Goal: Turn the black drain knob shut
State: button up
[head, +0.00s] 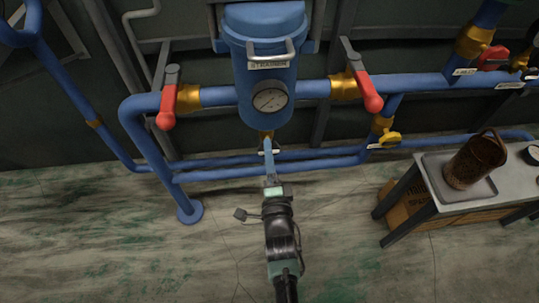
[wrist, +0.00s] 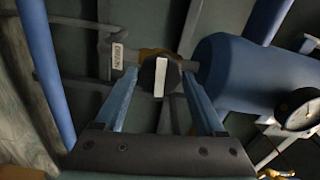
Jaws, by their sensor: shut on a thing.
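The black drain knob (wrist: 147,76), with a white bar across its face, shows in the wrist view between the tips of my two blue fingers. My gripper (wrist: 160,80) is shut on it. In the head view my gripper (head: 268,147) reaches up to the brass drain fitting (head: 265,134) under the blue strainer vessel (head: 266,60); the knob itself is hidden or too small to tell there. The wrist view shows part of the brass fitting (wrist: 152,52) behind the knob and a small white tag (wrist: 117,56) to its left.
Blue pipes (head: 240,173) run close below and behind my gripper. Red-handled valves stand left (head: 167,107) and right (head: 370,90) of the vessel. A pressure gauge (head: 270,97) is just above. A metal table (head: 430,190) with a brown container (head: 475,160) stands at right. The floor at left is clear.

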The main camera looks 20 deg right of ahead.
jog(key=o, duration=1.4)
jog(key=shift+o, duration=0.2)
jog(key=p+v, duration=0.3)
jog(key=v, duration=0.4)
